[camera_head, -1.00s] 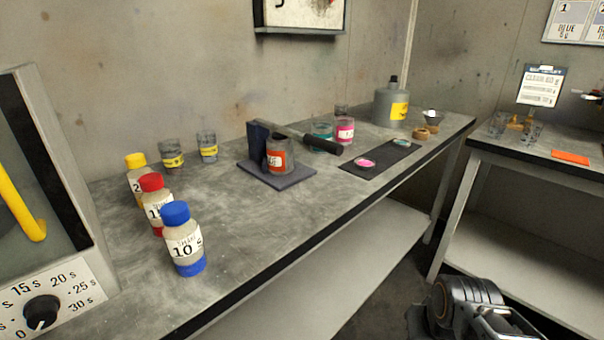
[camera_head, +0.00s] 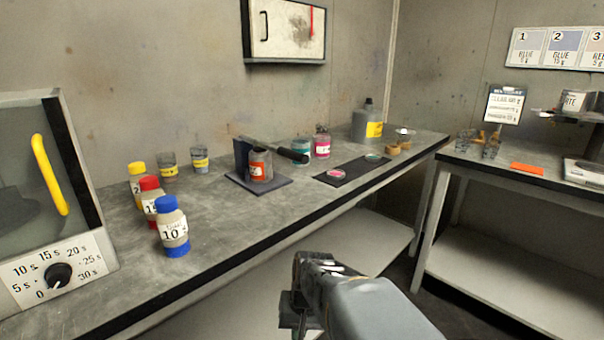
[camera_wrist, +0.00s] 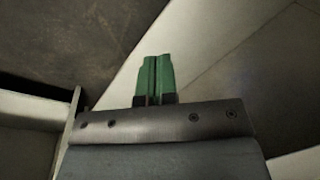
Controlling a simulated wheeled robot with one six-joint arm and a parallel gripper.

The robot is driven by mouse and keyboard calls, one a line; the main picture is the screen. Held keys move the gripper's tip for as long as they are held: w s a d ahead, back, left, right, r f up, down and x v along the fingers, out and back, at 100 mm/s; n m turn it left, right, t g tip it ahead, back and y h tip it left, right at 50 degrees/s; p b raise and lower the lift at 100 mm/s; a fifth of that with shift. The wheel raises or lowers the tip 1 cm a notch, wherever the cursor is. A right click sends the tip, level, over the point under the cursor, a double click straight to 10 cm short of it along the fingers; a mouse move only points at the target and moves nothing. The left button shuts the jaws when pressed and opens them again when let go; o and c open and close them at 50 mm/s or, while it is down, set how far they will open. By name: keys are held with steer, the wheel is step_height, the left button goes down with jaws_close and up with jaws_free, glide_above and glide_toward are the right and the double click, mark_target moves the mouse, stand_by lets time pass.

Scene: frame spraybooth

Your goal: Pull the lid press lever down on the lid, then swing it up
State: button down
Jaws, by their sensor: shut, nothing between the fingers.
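The lid press stands on the bench in the head view, with a dark upright post (camera_head: 242,157) on a flat base plate (camera_head: 275,187). Its lever (camera_head: 292,155) reaches from the post out to the right over a can (camera_head: 260,168) with an orange-red label, and ends in a thick black grip. Whether the lever touches the can's lid cannot be told. My gripper shows green fingers pressed together in the wrist view (camera_wrist: 153,78), shut and empty. In the head view my arm's end is low in front of the bench, well apart from the press; its fingertips are hard to make out.
Bottles with blue (camera_head: 170,225), red (camera_head: 150,200) and yellow (camera_head: 138,180) caps stand left of the press. A dark mat (camera_head: 350,172) with two lids lies to its right. Pink (camera_head: 322,146) and teal (camera_head: 301,150) jars stand behind the lever. The bench front is clear.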

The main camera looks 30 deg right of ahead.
steer(key=w+d+r+m+t+y, duration=0.2)
steer(key=w+d+r+m+t, duration=0.1)
steer(key=m, duration=0.4)
steer(key=w+d+r+m+t+y, duration=0.2)
steer(key=w+d+r+m+t, duration=0.2)
steer(key=d+r+m+t, duration=0.2)
steer(key=w+d+r+m+t+y+p, duration=0.1)
steer(key=w+d+r+m+t+y, duration=0.1)
steer(key=d+r+m+t, duration=0.3)
steer(key=shift+w+d+m+t+y, duration=0.2)
steer(key=shift+w+d+m+t, duration=0.25)
steer(key=shift+m+t, duration=0.25)
steer(key=shift+w+d+m+t+y, duration=0.25)
steer(key=shift+d+m+t, duration=0.2)
steer(key=shift+m+t, duration=0.25)
steer(key=d+r+m+t, duration=0.3)
steer(key=r+t, duration=0.2)
steer(key=r, duration=0.2)
steer(key=shift+h, duration=0.25)
steer(key=x, duration=0.6)
steer(key=b+x, duration=0.1)
steer(key=x, duration=0.2)
steer(key=shift+s+a+r, duration=0.1)
steer(key=shift+s+r, duration=0.05)
steer(key=shift+r, duration=0.35)
